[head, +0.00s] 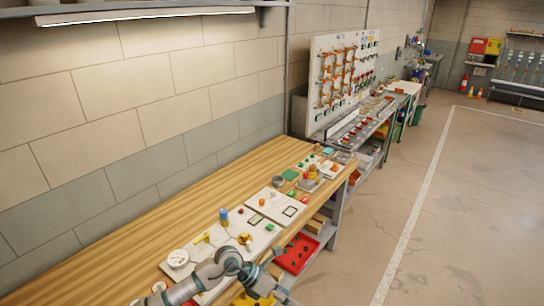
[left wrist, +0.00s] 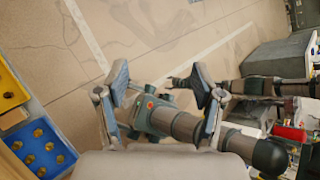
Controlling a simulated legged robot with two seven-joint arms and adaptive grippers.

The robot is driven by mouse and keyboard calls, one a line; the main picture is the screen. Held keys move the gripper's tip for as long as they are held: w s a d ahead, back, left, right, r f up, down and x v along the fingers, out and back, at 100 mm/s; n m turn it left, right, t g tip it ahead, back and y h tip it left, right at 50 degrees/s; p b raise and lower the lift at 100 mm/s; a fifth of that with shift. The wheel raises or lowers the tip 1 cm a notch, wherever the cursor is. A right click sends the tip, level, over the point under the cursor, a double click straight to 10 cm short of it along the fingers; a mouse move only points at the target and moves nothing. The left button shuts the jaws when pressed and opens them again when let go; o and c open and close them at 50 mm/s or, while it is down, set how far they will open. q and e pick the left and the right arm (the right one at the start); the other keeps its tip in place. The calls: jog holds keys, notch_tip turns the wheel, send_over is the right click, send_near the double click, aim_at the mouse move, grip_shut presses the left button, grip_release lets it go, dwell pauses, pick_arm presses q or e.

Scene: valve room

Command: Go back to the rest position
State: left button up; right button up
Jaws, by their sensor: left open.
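My left gripper (left wrist: 160,88) shows in the left wrist view with its two fingers spread wide apart. Nothing is held between the fingers. Behind them are grey and dark links of my own body, above the concrete floor (left wrist: 70,75). In the head view, grey links of my arm cross the bottom, over the front edge of the wooden workbench (head: 120,235). The fingers cannot be made out there. I cannot make out my right gripper in either view.
White boards with small parts (head: 275,203) lie on the bench. A red tray (head: 296,254) sits on the shelf below. A blue bin (left wrist: 45,150) and a yellow bin (left wrist: 10,88) are at the left in the wrist view. A valve panel (head: 342,80) stands farther back. The right floor is clear.

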pick_arm(q)
jog(key=s+d+r+n+t+h, duration=0.2)
jog(key=d+r+n+t+h, duration=0.4)
jog(key=r+n+h, duration=0.45)
jog(key=w+a+f+n+t+y, duration=0.3)
jog(key=a+n+t+y, duration=0.4)
jog(key=n, duration=0.4)
jog(key=w+a+f+n+t+y, duration=0.2)
jog(key=a+n+t+y, duration=0.3)
jog(key=a+n+t, duration=0.45)
jog(key=s+a+f+n+g+y, duration=0.4)
jog(key=s+a+f+n+g, duration=0.25)
jog(key=f, duration=0.45)
jog(key=s+a+f+n+g+y, duration=0.45)
jog(key=s+a+f+n, duration=0.2)
jog(key=f, duration=0.55)
jog(key=s+a+f+n+g, duration=0.1)
jog(key=s+f+g, duration=0.2)
jog(key=s, duration=0.5)
jog(key=s+a+f+g, duration=0.1)
jog(key=s+f+g, duration=0.2)
jog(key=s, duration=0.5)
notch_tip(320, 180, down, 23)
jog(key=g, duration=0.2)
jog(key=s+a+f, duration=0.3)
jog(key=s+f, duration=1.5)
jog(key=s, duration=0.1)
jog(key=shift+s+f+g, duration=0.25)
jog(key=shift+f+g, duration=0.1)
jog(key=shift+f, duration=0.05)
